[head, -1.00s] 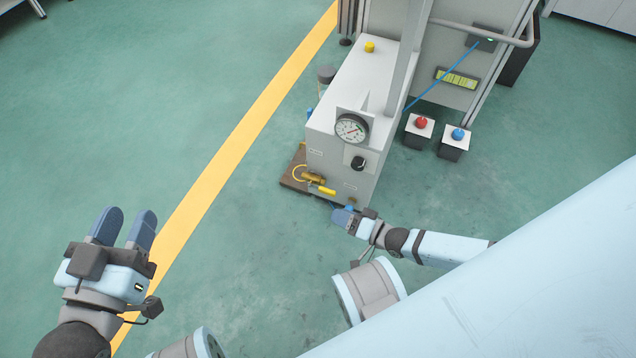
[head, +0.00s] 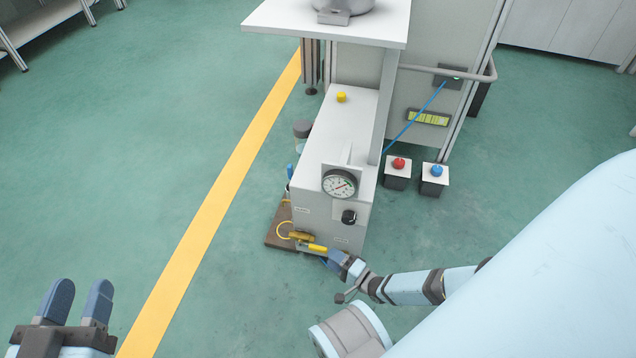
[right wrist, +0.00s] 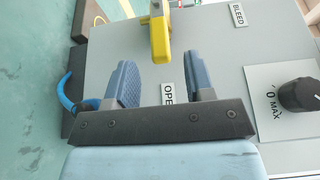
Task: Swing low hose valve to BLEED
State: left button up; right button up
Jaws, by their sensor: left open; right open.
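The low hose valve (head: 299,236) is a brass body low on the front of the grey-white cabinet (head: 323,215). Its yellow handle (head: 317,247) points right in the head view. In the right wrist view the yellow handle (right wrist: 161,40) lies just ahead of my right gripper (right wrist: 162,68), lined up between the open fingers. Contact with it cannot be told. My right gripper also shows in the head view (head: 333,258). My left gripper (head: 78,292) is open and empty, far left.
A pressure gauge (head: 340,184) and a black knob (head: 349,217) sit above the valve. Red (head: 398,164) and blue (head: 437,171) button boxes stand right of the cabinet. Floor in front is clear.

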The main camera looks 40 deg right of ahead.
aim_at(322, 251)
jog(key=b+x, duration=0.1)
jog(key=x, duration=0.3)
jog(key=shift+w+a+f, duration=0.1)
jog(key=shift+w+a, duration=0.05)
jog(key=shift+w, duration=0.25)
jog(key=shift+w+a, duration=0.25)
jog(key=shift+w, duration=0.45)
pick_arm(q)
jog(key=shift+w+a+r+m+h, duration=0.35)
jog(key=shift+w+r+m+h, duration=0.05)
jog(key=shift+m, duration=0.4)
pick_arm(e)
jog(key=shift+c, duration=0.2)
grip_shut()
pick_arm(q)
jog(key=shift+t, duration=0.3)
